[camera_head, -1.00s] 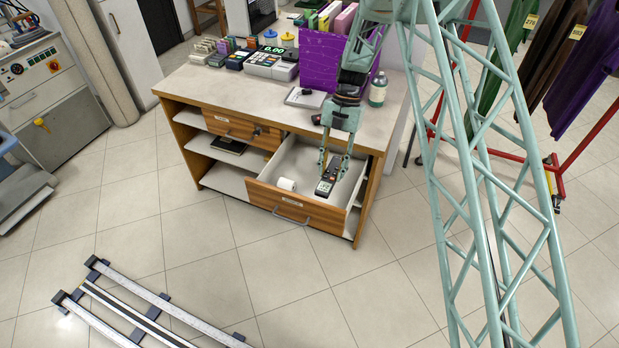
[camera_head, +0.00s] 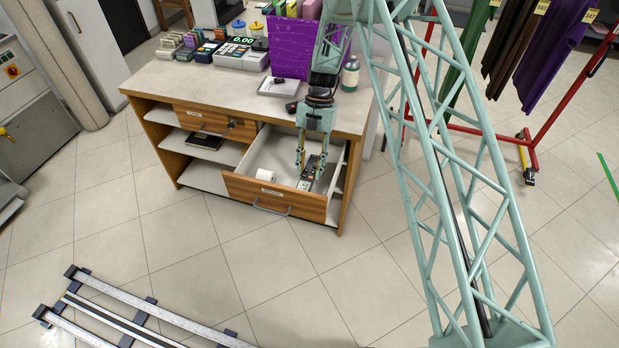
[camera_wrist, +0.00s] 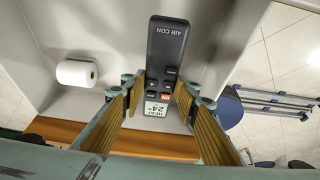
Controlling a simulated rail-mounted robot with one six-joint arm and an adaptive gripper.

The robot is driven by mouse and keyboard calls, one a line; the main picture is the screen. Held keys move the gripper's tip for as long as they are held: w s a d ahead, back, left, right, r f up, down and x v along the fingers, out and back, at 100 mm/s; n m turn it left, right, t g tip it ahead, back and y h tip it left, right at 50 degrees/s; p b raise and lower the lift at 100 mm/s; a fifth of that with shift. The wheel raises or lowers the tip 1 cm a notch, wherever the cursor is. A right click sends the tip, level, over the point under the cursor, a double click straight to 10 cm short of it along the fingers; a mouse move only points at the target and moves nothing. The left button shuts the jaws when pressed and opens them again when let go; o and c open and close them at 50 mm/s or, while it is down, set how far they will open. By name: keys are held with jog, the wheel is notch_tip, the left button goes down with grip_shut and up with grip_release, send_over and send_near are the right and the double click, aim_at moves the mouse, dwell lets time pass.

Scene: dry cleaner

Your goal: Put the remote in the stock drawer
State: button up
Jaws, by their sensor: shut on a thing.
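The remote (camera_head: 311,167) is dark with a pale screen, and its face reads "AIR CON" in the wrist view (camera_wrist: 168,45). My gripper (camera_head: 310,172) points down into the open stock drawer (camera_head: 275,193) and is shut on the remote. In the wrist view my gripper's fingers (camera_wrist: 163,92) are on both long sides of the remote near its screen end. The remote is within the drawer's walls, toward its right side. I cannot tell whether it touches the drawer floor.
A white paper roll (camera_head: 266,179) lies in the drawer, left of the remote. A closed drawer (camera_head: 214,123) is to the left. The counter top (camera_head: 200,88) holds a cash register (camera_head: 243,54), a purple panel (camera_head: 292,47) and a bottle (camera_head: 350,75).

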aim_at(311, 169)
jog(key=shift+f, duration=0.2)
jog(key=shift+f+b, duration=0.4)
jog(key=shift+f, duration=1.4)
jog(key=shift+f, duration=0.15)
jog(key=o, duration=0.9)
jog(key=p+v, duration=0.2)
jog(key=v, duration=1)
jog(key=shift+r, duration=0.25)
